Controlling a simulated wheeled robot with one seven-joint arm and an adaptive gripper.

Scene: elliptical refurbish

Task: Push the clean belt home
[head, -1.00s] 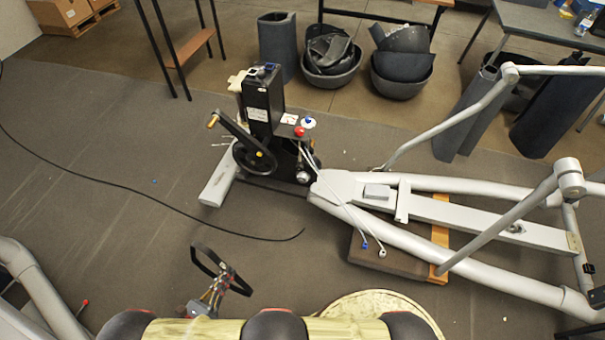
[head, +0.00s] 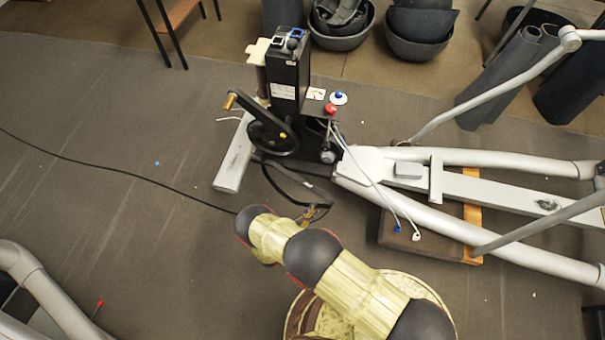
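The belt (head: 292,177) is a thin black loop at the front of the elliptical's drive unit. Its far end lies close below the black pulley with the crank (head: 272,135); I cannot tell whether it touches the pulley or any groove. My gripper (head: 316,211) holds the near end of the loop, low beside the machine's grey frame. My arm partly hides the gripper, and its fingers are small in the view. The black upright housing (head: 289,75) stands above the pulley, with a red knob (head: 331,109) and a blue-and-white one (head: 338,98) to its right.
The grey frame rails (head: 460,180) run right from the drive unit, over a wood-edged block (head: 430,238). Two pale leads hang over the rail, ending in blue and white plugs. A black cable (head: 110,187) crosses the floor at left. Dark tubs (head: 419,30) stand behind.

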